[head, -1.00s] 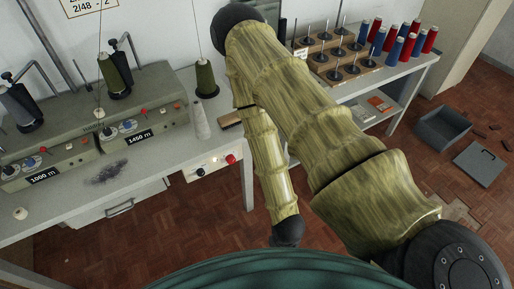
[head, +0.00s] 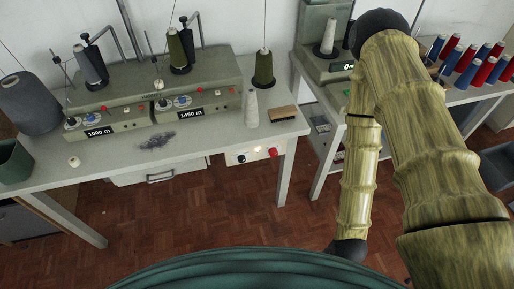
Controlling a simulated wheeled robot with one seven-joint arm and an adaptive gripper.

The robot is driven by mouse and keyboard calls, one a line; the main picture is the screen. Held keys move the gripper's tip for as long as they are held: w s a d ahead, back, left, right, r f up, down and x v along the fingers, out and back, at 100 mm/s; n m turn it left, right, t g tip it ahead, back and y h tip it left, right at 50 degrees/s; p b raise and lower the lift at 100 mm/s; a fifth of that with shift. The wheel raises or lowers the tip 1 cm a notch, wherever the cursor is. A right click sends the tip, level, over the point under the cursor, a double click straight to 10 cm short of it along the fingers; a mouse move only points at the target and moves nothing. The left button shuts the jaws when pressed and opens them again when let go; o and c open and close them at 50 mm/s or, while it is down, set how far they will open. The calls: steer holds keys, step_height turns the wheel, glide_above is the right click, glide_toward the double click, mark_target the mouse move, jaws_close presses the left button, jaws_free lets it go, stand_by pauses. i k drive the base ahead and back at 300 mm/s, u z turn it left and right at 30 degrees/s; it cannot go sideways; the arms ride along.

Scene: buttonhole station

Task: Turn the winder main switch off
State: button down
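The winder (head: 203,82) stands on the grey table, with two length displays, small knobs and red buttons on its front. A white switch panel (head: 257,158) sits under the table's front edge at its right end. It carries a small dark knob (head: 241,158) at left and a red round part (head: 273,152) at right. The knob's setting is too small to tell. My arm crosses the right side of the view, to the right of the panel and apart from it in the picture. My gripper is not in view.
A second table (head: 318,138) with a machine is partly behind my arm. A drawer (head: 160,172) hangs left of the panel. The floor in front is clear.

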mark_target(273, 152)
steer(key=u, duration=0.2)
steer(key=k, duration=0.75)
steer(key=u, duration=0.75)
